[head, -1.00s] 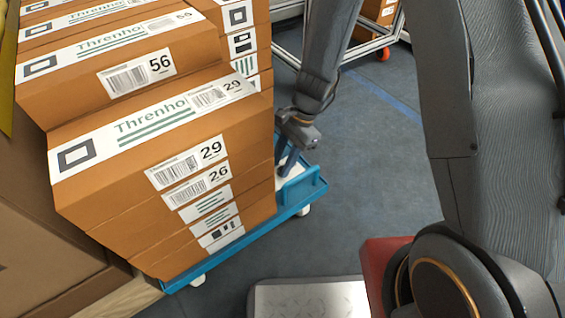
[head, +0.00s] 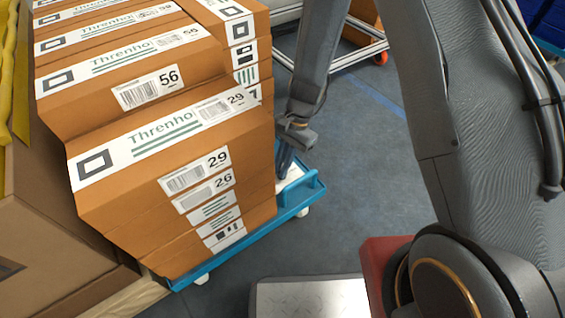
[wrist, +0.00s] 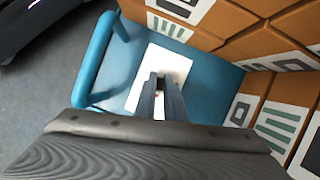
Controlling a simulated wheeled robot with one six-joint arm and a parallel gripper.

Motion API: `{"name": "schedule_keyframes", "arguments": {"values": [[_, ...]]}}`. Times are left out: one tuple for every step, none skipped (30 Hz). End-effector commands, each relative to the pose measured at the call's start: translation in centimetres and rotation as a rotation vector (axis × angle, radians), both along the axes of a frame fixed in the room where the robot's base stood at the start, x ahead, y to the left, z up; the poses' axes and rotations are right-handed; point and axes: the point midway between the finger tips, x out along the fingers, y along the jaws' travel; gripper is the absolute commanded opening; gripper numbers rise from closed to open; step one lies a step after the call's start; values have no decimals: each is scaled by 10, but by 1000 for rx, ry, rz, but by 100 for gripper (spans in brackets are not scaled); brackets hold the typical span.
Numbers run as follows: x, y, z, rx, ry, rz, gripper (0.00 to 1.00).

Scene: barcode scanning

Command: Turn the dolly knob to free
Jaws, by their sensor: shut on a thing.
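The blue dolly (head: 296,204) carries the stack of orange-brown cartons, and its bare corner shows a white plate. In the wrist view the blue dolly deck (wrist: 125,60) and the white plate (wrist: 176,60) lie under my gripper. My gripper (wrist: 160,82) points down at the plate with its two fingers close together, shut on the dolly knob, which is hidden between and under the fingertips. In the head view my gripper (head: 284,165) reaches down beside the stack at the dolly's right corner.
Labelled cartons (head: 150,140) rise close to the left of my gripper; they also flank it in the wrist view (wrist: 225,30). A blue rail (wrist: 97,55) edges the dolly. Open grey floor (head: 365,170) lies to the right. A metal-framed cart (head: 350,45) stands behind.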

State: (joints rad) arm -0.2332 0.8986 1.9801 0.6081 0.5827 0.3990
Motion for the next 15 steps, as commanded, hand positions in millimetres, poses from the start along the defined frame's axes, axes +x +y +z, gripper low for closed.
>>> {"name": "schedule_keyframes", "arguments": {"values": [[-1, 0, 4, -1, -1, 44, 0], [0, 1, 4, -1, -2, 71, 0], [-1, 0, 4, -1, -1, 109, 0], [0, 0, 4, 0, -1, 139, 0], [0, 1, 4, -1, -1, 167, 0], [0, 1, 4, 0, -1, 205, 0], [0, 1, 4, 0, -2, 235, 0], [0, 1, 3, -1, -2, 263, 0], [0, 1, 3, 0, -1, 302, 0], [0, 1, 3, 0, -1, 330, 0], [0, 1, 3, -1, -2, 358, 0], [0, 1, 3, -1, -2, 396, 0], [0, 1, 3, 0, -2, 425, 0], [1, 1, 3, -1, -3, 454, 0], [0, 1, 3, -1, -2, 491, 0]]}}
